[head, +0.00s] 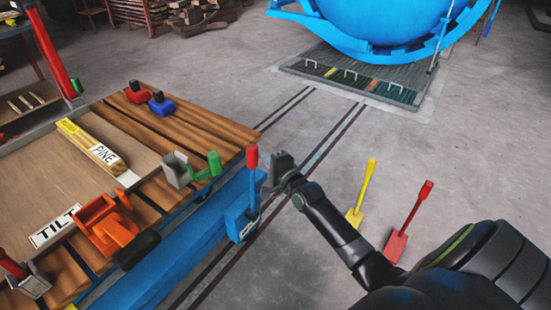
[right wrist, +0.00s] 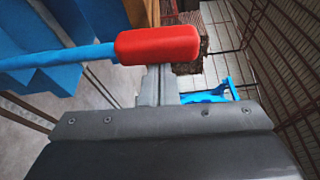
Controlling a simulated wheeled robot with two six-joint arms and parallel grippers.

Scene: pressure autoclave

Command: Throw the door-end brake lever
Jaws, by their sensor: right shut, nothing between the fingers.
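The brake lever, with a red grip (head: 252,157) and a blue shaft, stands nearly upright from a blue box (head: 241,223) on the near end of the blue cart frame. My right gripper (head: 272,172) is shut and empty, just right of the lever and slightly below the red grip. In the right wrist view, the red grip (right wrist: 157,44) lies across the shut fingertips (right wrist: 160,75), overlapping their tips. I cannot tell whether they touch. My left gripper is not in view.
The wooden-topped cart (head: 190,125) carries a green-handled clamp (head: 205,168), an orange fitting (head: 105,225), and red and blue knobs. Rails run toward the blue vessel (head: 385,25).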

